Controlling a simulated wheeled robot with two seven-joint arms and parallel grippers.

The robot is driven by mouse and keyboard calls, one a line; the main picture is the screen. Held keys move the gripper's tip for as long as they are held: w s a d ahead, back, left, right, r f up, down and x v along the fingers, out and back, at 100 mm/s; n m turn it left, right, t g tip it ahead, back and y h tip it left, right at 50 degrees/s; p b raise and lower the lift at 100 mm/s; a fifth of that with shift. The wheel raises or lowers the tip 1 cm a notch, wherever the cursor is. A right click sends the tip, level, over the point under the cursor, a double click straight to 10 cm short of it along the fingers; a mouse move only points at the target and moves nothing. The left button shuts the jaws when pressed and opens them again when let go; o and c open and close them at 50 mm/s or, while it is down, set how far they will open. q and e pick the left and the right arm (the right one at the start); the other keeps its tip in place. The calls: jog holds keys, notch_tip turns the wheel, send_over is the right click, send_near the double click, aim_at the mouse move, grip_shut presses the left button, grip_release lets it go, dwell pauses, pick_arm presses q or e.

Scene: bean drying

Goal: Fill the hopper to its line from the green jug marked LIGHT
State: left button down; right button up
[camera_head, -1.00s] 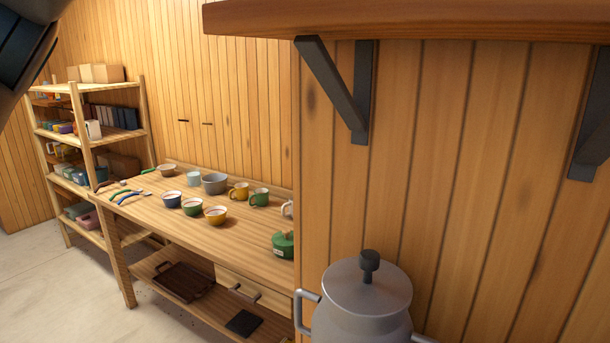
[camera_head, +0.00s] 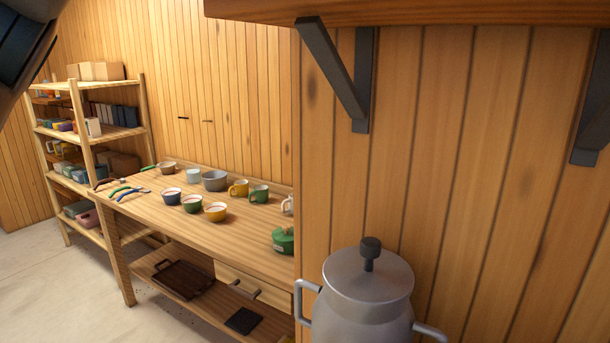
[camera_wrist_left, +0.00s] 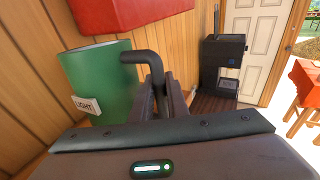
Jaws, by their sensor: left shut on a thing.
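The green jug (camera_wrist_left: 100,78), with a white label reading LIGHT, is on the left in the left wrist view. It looks upright. My left gripper (camera_wrist_left: 168,92) is shut on its dark bent handle. The jug's inside and contents are hidden. No hopper or fill line can be made out for certain. A red block-like thing (camera_wrist_left: 125,8), cut off by the top edge, is above the jug; I cannot tell what it is. My right gripper is in none of the views.
A grey lidded canister (camera_head: 367,290) stands close in front, beneath a wooden shelf (camera_head: 430,13) on dark brackets. A workbench (camera_head: 150,205) holds cups, bowls and a green lidded pot (camera_head: 284,241). A black machine (camera_wrist_left: 222,65) stands beyond the gripper.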

pick_arm(q)
jog(key=shift+f+b, duration=0.35)
jog(key=shift+f, duration=0.55)
jog(key=shift+w, duration=0.1)
jog(key=shift+d, duration=0.1)
jog(key=c, duration=1.7)
grip_release()
jog(key=shift+w, duration=0.1)
jog(key=shift+o, duration=0.2)
jog(key=shift+w+d, duration=0.2)
